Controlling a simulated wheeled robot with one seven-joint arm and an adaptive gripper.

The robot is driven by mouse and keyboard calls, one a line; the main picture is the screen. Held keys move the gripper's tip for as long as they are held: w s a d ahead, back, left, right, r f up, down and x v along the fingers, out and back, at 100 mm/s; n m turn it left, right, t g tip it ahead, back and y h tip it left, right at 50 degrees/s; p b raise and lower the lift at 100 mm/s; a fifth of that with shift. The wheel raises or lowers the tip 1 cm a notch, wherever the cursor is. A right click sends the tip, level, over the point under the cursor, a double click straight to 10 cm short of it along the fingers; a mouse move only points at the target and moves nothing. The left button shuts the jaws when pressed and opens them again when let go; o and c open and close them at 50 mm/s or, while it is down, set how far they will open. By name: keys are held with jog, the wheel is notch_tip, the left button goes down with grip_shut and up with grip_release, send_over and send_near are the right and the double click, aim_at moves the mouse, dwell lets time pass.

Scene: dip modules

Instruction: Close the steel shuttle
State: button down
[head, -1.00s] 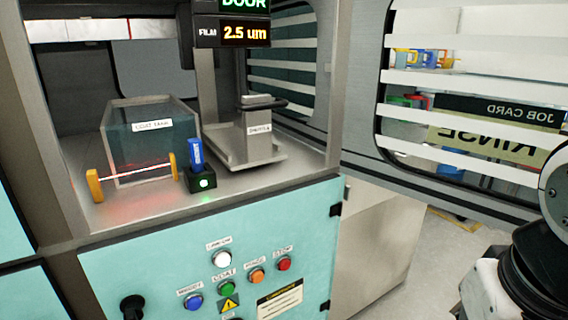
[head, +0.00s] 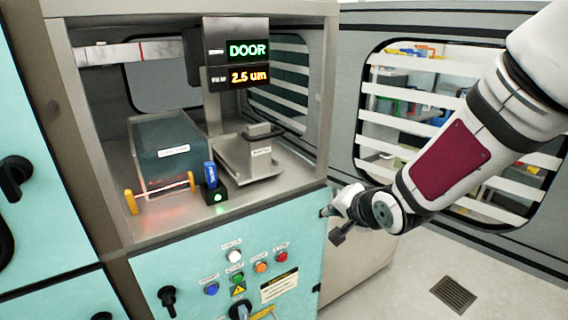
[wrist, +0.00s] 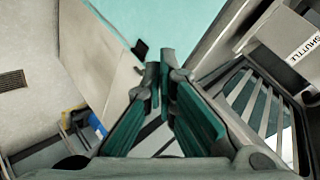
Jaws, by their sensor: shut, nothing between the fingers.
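The steel shuttle (head: 262,152) is a grey block with a dark bar handle and a white label. It stands on a steel tray at the right inside the open cabinet bay. Its label reads SHUTTLE in the wrist view (wrist: 300,50), at the upper right. My gripper (head: 338,234) is outside the bay, by the right edge of the turquoise front panel, lower and to the right of the shuttle. In the wrist view my gripper (wrist: 167,74) shows its green-padded fingers together and empty, apart from the shuttle.
A glass tank (head: 168,152), a yellow-ended rod (head: 160,192) and a blue switch (head: 210,174) on a black base occupy the bay's left and middle. The front panel (head: 150,270) carries coloured buttons and knobs. The display reads DOOR and 2.5 um. A slatted window (head: 410,88) lies right.

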aim_at(274, 188)
jog(key=a+r+m+t+y+p, duration=0.2)
jog(key=a+r+m+y+p, duration=0.25)
jog(key=a, duration=0.25)
jog(key=shift+n, duration=0.25)
jog(key=x, duration=1.2)
jog(key=shift+a+f, duration=0.1)
jog(key=shift+a, duration=0.05)
jog(key=shift+w+a, duration=0.4)
jog(key=shift+w, duration=0.3)
jog(key=w+a+b, duration=0.1)
jog(key=w+b, duration=0.1)
jog(key=w+a+b, duration=0.2)
jog(key=w, duration=0.1)
jog(key=w+a+b, duration=0.2)
jog(key=w, duration=0.1)
jog(key=shift+f, duration=0.1)
jog(key=shift+w+a, duration=0.1)
jog(key=shift+a, duration=0.15)
